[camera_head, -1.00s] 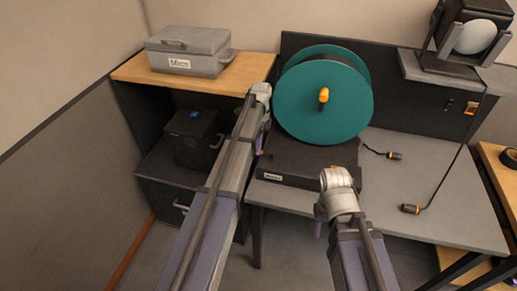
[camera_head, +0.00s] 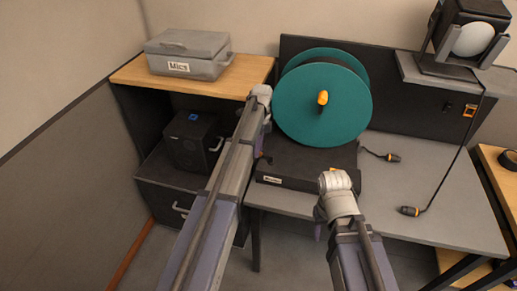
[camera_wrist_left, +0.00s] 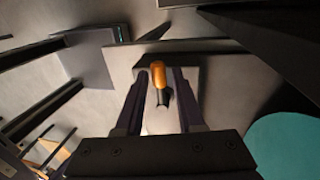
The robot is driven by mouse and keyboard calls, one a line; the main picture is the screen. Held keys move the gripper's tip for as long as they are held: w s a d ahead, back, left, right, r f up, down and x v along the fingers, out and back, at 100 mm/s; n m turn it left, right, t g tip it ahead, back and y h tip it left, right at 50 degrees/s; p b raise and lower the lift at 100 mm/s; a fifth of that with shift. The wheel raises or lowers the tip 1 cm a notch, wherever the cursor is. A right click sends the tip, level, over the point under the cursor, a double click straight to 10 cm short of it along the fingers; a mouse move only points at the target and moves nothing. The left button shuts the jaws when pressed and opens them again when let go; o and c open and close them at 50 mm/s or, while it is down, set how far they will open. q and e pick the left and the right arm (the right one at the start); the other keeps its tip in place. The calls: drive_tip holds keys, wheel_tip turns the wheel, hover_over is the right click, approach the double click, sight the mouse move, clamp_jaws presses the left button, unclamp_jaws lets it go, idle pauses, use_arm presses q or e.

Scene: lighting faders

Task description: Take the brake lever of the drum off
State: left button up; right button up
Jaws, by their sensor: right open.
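The teal drum (camera_head: 320,115) stands on a dark base (camera_head: 300,165), with an orange handle (camera_head: 323,98) on its face. In the left wrist view, a lever (camera_wrist_left: 158,75) with an orange grip and dark stem stands between the fingers of my left gripper (camera_wrist_left: 162,72). Those fingers look apart, with a gap on the lever's right side; contact on the left is unclear. In the head view my left arm (camera_head: 235,155) reaches to the left side of the drum base and hides most of the lever. My right wrist (camera_head: 336,183) is in front of the base; its fingers are hidden.
A grey case (camera_head: 188,55) sits on a wooden shelf at the left, above a black box (camera_head: 193,140). A lamp (camera_head: 470,40) stands at the back right.

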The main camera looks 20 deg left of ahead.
use_arm(q)
drive_tip(key=shift+o, duration=0.9)
wheel_tip(320, 180, up, 8)
drive_tip(key=w+p, duration=0.1)
drive_tip(key=p, duration=0.6)
drive_tip(key=shift+w+f+p, duration=0.15)
drive_tip(key=shift+w+p, duration=0.1)
drive_tip(key=shift+p, duration=0.1)
drive_tip(key=s+d+n, duration=0.4)
drive_tip(key=s+d, duration=0.1)
drive_tip(key=s, duration=0.5)
drive_tip(key=s+d+n+t, duration=0.1)
drive_tip(key=s+d+n, duration=0.4)
drive_tip(key=s, duration=0.4)
drive_tip(key=s+d+n+t+y, duration=0.1)
drive_tip(key=s+d+n, duration=0.4)
drive_tip(key=s, duration=0.5)
drive_tip(key=shift+s+d+f, duration=0.2)
drive_tip(key=shift+s+d, duration=0.15)
drive_tip(key=shift+d, duration=0.7)
